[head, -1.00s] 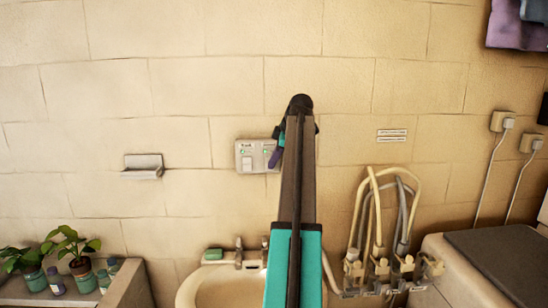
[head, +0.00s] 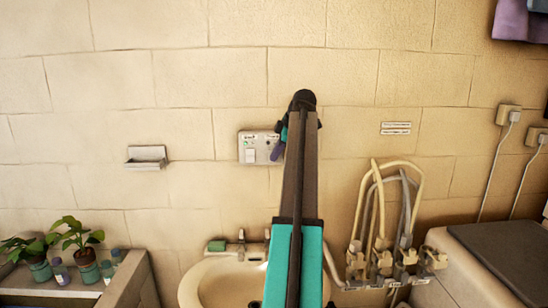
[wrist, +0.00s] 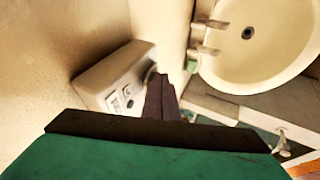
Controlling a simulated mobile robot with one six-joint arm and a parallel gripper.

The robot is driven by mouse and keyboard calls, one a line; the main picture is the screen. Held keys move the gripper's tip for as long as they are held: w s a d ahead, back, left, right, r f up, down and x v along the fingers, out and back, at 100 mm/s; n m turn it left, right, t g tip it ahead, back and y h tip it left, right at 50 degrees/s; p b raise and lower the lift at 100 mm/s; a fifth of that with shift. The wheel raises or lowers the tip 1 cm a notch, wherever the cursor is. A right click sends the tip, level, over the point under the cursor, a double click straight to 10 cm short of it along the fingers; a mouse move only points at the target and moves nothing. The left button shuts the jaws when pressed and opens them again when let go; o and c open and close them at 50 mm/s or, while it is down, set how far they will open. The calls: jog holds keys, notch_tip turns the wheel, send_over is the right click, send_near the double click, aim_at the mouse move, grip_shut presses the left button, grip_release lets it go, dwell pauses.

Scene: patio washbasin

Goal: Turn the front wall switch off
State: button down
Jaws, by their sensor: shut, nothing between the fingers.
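The wall switch is a pale grey box (head: 250,146) on the tiled wall above the basin. Its front has a white rocker and small green and dark marks; whether the rocker is on or off I cannot tell. In the wrist view the box (wrist: 112,78) juts from the wall on the left. My gripper (head: 277,152) is shut and empty at the box's right edge, overlapping that side in the head view. In the wrist view its dark fingers (wrist: 157,82) reach close beside the box's front face. I cannot tell whether they touch it.
The basin (head: 192,292) with taps lies below, with a green soap (head: 217,246) on its rim. A soap dish (head: 147,158) is on the wall at left. Potted plants (head: 78,235) stand lower left. Looped hoses (head: 416,195) and outlets (head: 508,115) are at right.

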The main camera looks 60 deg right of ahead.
jog(key=shift+r, duration=0.35)
jog(key=shift+s+r+p, duration=0.1)
jog(key=shift+r+p, duration=0.2)
jog(key=shift+r, duration=0.2)
dwell(0.4)
jog(key=a+f+b+v, duration=0.1)
jog(key=a+b+v, duration=0.1)
jog(key=v, duration=1.1)
jog(key=shift+s+a+b, duration=0.25)
jog(key=shift+s+b, duration=0.05)
jog(key=shift+b, duration=0.25)
jog(key=shift+f, duration=0.1)
